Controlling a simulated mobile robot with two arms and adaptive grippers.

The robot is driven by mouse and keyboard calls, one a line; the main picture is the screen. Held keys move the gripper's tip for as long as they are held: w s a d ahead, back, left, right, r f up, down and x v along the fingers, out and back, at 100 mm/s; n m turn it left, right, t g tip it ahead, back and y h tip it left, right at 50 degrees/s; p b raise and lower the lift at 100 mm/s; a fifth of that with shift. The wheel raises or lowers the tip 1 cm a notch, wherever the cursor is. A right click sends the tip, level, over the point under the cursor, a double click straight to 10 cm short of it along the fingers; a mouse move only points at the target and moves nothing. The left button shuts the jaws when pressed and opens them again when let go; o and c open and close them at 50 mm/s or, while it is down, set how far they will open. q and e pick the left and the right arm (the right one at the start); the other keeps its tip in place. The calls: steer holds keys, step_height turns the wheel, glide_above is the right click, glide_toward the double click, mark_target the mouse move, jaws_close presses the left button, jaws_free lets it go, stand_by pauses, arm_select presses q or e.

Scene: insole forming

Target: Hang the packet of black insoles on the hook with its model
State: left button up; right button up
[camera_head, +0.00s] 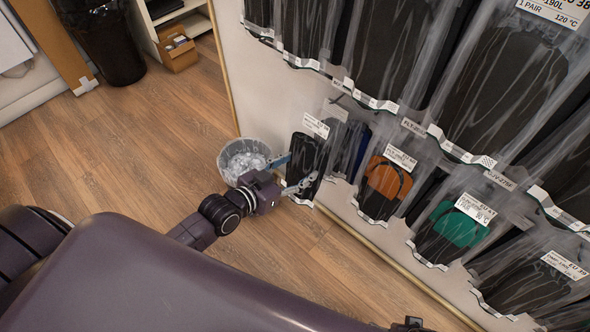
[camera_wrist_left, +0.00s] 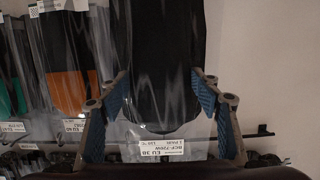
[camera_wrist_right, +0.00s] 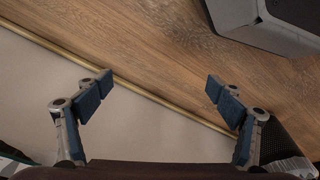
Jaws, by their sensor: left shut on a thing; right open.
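The packet of black insoles (camera_head: 304,158) is a clear bag with a white label at its top, hanging upright beside the wall display in the head view. My left gripper (camera_head: 290,173) has its fingers on both sides of it and is shut on it. In the left wrist view, the black insole (camera_wrist_left: 165,75) lies between the blue finger pads (camera_wrist_left: 160,97), and its upside-down label (camera_wrist_left: 160,148) reads EU 38. The hook for its model cannot be made out clearly. My right gripper (camera_wrist_right: 160,92) is open and empty in the right wrist view.
Bagged orange insoles (camera_head: 384,180) and green insoles (camera_head: 457,228) hang right of the packet, with larger black ones above. A bin with a clear liner (camera_head: 243,157) stands on the floor behind my left gripper. The wooden floor at left is mostly clear.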

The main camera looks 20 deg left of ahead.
arm_select(q)
steer(key=shift+w+d+b, duration=0.2)
steer(key=shift+w+b, duration=0.1)
steer(key=shift+w, duration=0.2)
steer(key=shift+w+d+f+b, duration=0.2)
steer(key=shift+w+b, duration=0.15)
steer(key=shift+w, duration=0.25)
steer(key=shift+w+d+b, duration=0.2)
steer(key=shift+w+b, duration=0.15)
steer(key=shift+w, duration=0.2)
steer(key=shift+w+d+b, duration=0.2)
steer(key=shift+w+b, duration=0.15)
steer(key=shift+w, duration=0.2)
steer(key=shift+w+d, duration=0.1)
steer(key=shift+w, duration=0.2)
steer(key=shift+w+d+f, duration=0.25)
steer(key=shift+w+f, duration=0.25)
steer(key=shift+w, duration=0.1)
arm_select(e)
step_height(320, 180, up, 10)
steer(key=w, duration=0.1)
steer(key=shift+d+r+t, duration=0.15)
steer(key=shift+r+t, duration=0.1)
steer(key=shift+t, duration=0.05)
steer(key=shift+w+r, duration=0.25)
steer(key=shift+w, duration=0.05)
